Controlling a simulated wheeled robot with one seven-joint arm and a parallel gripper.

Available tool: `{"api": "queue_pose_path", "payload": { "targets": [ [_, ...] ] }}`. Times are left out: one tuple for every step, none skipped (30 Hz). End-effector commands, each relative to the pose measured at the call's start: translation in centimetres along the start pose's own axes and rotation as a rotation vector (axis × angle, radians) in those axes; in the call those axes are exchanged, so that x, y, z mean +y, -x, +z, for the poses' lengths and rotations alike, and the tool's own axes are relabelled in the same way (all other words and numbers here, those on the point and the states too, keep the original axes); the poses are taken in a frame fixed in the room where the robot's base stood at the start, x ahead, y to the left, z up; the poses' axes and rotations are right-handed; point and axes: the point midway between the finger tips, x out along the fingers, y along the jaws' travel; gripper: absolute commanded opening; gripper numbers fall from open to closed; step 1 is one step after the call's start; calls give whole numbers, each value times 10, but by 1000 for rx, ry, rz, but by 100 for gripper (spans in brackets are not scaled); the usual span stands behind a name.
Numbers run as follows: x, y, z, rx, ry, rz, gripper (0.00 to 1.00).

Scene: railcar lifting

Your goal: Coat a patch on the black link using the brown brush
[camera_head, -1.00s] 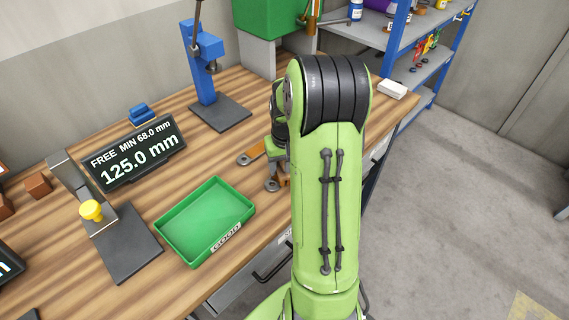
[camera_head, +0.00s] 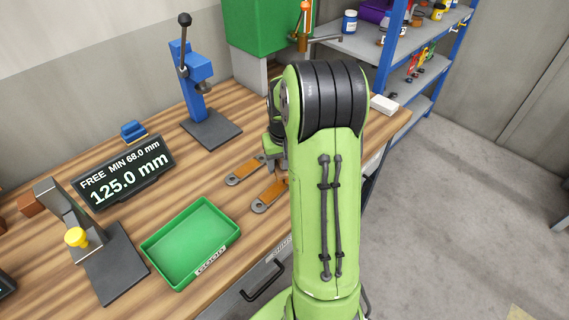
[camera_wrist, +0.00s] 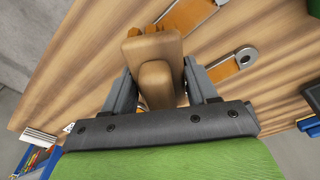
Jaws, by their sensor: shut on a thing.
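My gripper (camera_wrist: 158,84) is shut on the brown brush (camera_wrist: 152,50), a wooden block shape between the two fingers in the wrist view. In the head view my arm hides the brush and most of the gripper. Two flat links with grey rounded ends and orange-brown middles lie on the bench: one link (camera_head: 246,169) farther back, the other link (camera_head: 268,194) nearer the front edge. They also show in the wrist view, one link (camera_wrist: 188,14) at the top and one link (camera_wrist: 226,68) right of the brush. Neither looks plainly black. I cannot tell whether the brush touches a link.
A green tray (camera_head: 150,245) sits on the wooden bench, left of the links. A gauge stand with a yellow knob (camera_head: 77,237), a display (camera_head: 124,174) reading 125.0 mm and a blue press (camera_head: 194,85) stand around it. Blue-framed shelves (camera_head: 395,45) are at the back right.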

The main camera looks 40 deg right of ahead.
Motion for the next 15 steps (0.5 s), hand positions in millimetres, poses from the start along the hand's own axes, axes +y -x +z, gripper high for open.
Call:
{"api": "queue_pose_path", "payload": {
  "targets": [
    [-1,9,-2,1,1,0,29],
    [-2,11,-2,1,2,0,29],
    [-2,15,-3,1,2,0,29],
    [-3,18,-3,1,2,0,29],
    [-4,20,-4,1,2,0,29],
    [-4,24,-4,1,3,0,29],
    [-5,26,-5,1,3,0,29],
    [-5,28,-5,1,3,0,29],
    [-6,30,-6,1,3,0,29],
    [-6,32,-6,1,4,0,29],
    [-6,32,-6,1,4,0,29],
    [-6,33,-6,1,4,0,29],
    [-7,33,-6,1,4,0,29],
    [-7,33,-6,1,3,0,29],
    [-7,32,-6,1,3,0,29]
  ]
}}
